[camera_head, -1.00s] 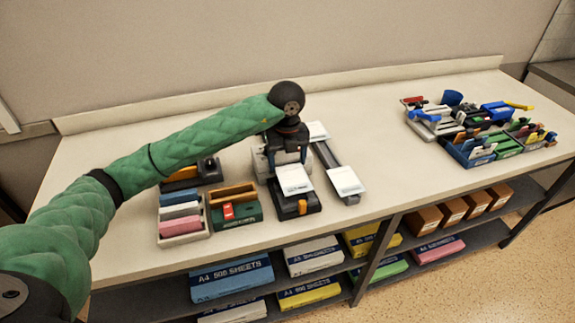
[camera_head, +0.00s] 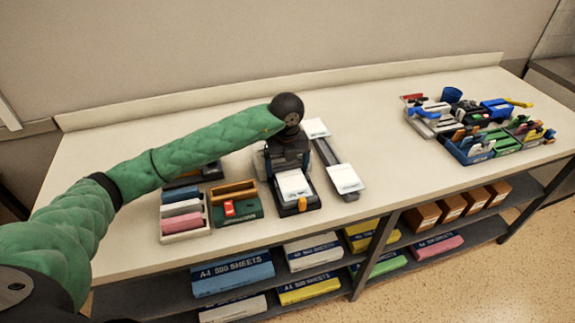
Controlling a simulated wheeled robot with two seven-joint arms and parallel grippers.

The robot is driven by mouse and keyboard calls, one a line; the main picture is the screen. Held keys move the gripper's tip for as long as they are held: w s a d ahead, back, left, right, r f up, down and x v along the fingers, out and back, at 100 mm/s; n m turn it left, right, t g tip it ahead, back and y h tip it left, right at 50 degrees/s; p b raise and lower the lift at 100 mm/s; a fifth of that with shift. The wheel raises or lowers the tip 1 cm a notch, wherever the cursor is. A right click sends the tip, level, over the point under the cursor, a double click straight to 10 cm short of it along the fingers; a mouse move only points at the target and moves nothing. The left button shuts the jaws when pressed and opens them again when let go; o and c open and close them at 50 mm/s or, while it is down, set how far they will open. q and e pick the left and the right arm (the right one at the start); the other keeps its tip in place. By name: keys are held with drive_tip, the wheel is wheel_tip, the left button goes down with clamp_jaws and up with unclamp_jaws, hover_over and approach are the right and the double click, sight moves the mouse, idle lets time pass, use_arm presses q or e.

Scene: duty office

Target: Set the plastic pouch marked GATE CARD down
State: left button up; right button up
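A white pouch (camera_head: 294,185) shows just in front of my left gripper (camera_head: 287,165), over a black device with an orange front part (camera_head: 303,204). Whether it rests on the device or is held just above it is unclear. My gripper points down, and its fingertips are mostly hidden, so I cannot see whether they grip the pouch. Two more white pouches or cards lie on a grey rail to the right, one at its far end (camera_head: 315,128) and one at its near end (camera_head: 346,179). Lettering is too small to read. My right gripper is out of view.
A tray with coloured blocks (camera_head: 184,236) and a green box with a red item (camera_head: 236,219) stand to the left. A cluttered group of trays (camera_head: 470,153) sits at the right. The table (camera_head: 385,150) is clear between. Paper packs fill the shelf below.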

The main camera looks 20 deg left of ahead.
use_arm(q)
drive_tip(key=shift+r, duration=0.2)
idle(0.3)
drive_tip(key=shift+r, duration=0.4)
wheel_tip(320, 180, up, 11)
drive_tip(key=b, duration=0.4)
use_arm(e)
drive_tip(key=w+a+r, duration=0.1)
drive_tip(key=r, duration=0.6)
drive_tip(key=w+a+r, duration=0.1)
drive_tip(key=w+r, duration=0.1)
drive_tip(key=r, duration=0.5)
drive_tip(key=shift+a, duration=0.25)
use_arm(q)
drive_tip(key=shift+r, duration=0.1)
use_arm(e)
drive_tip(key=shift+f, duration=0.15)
